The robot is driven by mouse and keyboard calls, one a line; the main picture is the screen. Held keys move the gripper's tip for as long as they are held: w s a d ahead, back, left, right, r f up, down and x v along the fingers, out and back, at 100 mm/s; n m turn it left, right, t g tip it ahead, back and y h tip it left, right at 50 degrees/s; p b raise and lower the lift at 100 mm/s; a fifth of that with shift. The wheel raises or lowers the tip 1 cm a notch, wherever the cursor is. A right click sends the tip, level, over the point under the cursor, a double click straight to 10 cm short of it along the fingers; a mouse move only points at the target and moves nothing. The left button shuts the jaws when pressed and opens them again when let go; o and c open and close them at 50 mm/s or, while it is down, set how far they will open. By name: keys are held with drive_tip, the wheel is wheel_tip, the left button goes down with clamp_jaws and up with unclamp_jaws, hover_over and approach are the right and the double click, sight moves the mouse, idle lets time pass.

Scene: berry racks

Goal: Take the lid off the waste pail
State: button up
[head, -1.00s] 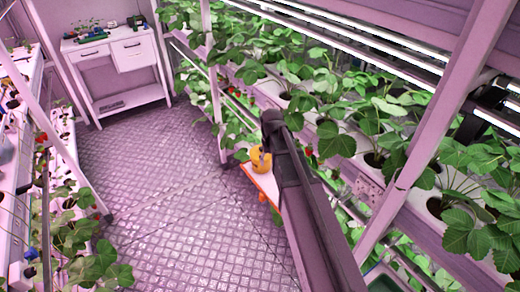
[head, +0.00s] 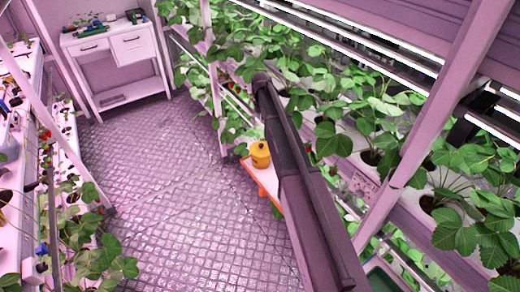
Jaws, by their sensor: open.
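A small yellow pail (head: 260,157), which I take for the waste pail, stands upright on a white, orange-edged surface (head: 262,181) in the middle of the head view. A yellow lid (head: 260,147) appears to sit on top of it, with a small dark spot at its middle. My dark arm rises from the bottom right and passes close beside the pail in the picture. My gripper cannot be made out; it is hidden behind or beyond the arm.
Planted racks (head: 430,190) with strawberry leaves line the right side, and another planted rack (head: 62,150) stands at the left. A white drawer desk (head: 112,60) stands at the back. The tiled floor (head: 170,190) between them is clear.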

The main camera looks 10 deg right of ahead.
drive_tip(key=shift+f, duration=0.1)
drive_tip(key=b, duration=0.9)
hover_over(261, 145)
wheel_tip(261, 145, down, 8)
drive_tip(key=shift+f, duration=0.2)
drive_tip(key=shift+f+b, duration=2.4)
drive_tip(key=shift+f, duration=0.2)
clamp_jaws()
